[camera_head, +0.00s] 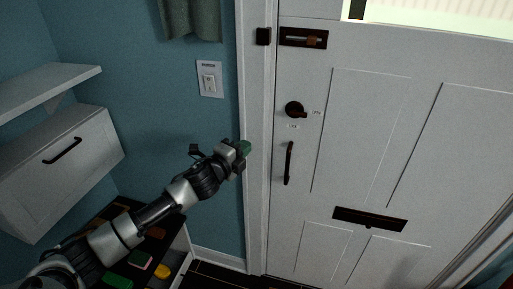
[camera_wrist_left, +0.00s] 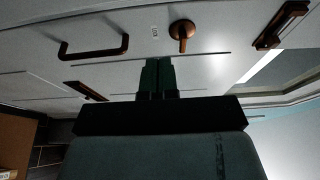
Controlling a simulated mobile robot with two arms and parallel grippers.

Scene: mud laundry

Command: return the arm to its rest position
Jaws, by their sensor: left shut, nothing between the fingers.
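My left arm comes in from the lower left of the head view and reaches up toward the door frame. My left gripper (camera_head: 245,148) is shut and empty, with green fingertips in front of the white door frame. In the left wrist view its dark green fingers (camera_wrist_left: 158,77) are together, pointing at the door. The white door (camera_head: 360,140) looks closed. Its round dark knob (camera_head: 294,109) and pull handle (camera_head: 289,163) are right of the gripper, apart from it in the picture. My right gripper is in neither view.
A slide bolt (camera_head: 303,38) is high on the door and a mail slot (camera_head: 369,219) low. A light switch (camera_head: 209,79) is on the blue wall. A white shelf (camera_head: 45,88), a cabinet (camera_head: 62,168) and a low shelf unit (camera_head: 178,257) with small coloured things stand at left.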

